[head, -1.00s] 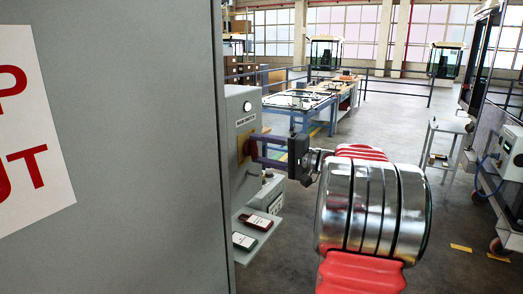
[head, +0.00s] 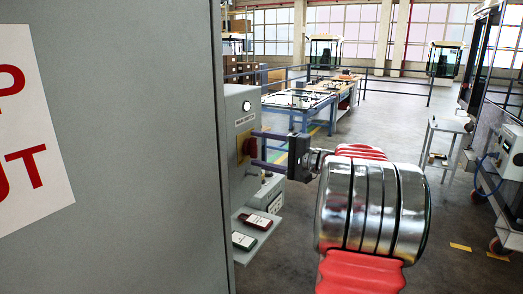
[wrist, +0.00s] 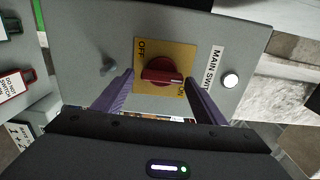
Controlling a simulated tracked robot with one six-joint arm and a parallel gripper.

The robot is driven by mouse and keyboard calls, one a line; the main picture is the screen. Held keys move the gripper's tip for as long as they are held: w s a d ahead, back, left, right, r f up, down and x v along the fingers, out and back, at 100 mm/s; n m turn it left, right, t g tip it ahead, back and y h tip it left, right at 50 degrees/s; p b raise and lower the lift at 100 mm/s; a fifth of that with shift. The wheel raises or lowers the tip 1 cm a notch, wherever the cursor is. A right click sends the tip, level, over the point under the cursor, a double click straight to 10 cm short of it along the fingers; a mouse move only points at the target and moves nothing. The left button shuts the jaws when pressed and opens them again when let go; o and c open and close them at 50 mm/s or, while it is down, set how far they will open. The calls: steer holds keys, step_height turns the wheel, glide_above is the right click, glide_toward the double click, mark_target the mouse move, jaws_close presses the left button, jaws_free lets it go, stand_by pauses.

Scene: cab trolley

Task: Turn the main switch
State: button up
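The main switch is a red rotary knob (wrist: 162,71) on a yellow plate (wrist: 180,52) marked OFF and ON, on a grey box (wrist: 85,30). In the wrist view its grip lies roughly crosswise; I cannot tell which mark it points to. In the head view the knob (head: 249,147) shows at the box's edge. My gripper (wrist: 160,92) is open, with one purple finger on each side of the knob and gaps between. In the head view my gripper (head: 257,149) reaches the box from the right.
A large grey cabinet panel (head: 130,200) fills the left of the head view. A white lamp (wrist: 230,80) sits beside the MAIN SWITCH label (wrist: 213,68). Red (head: 256,221) and green (head: 244,241) tags lie on a shelf below.

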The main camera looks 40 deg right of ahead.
steer(key=shift+o, duration=0.4)
steer(key=v, duration=1.3)
steer(key=shift+s+d, duration=0.2)
steer(key=shift+s, duration=0.15)
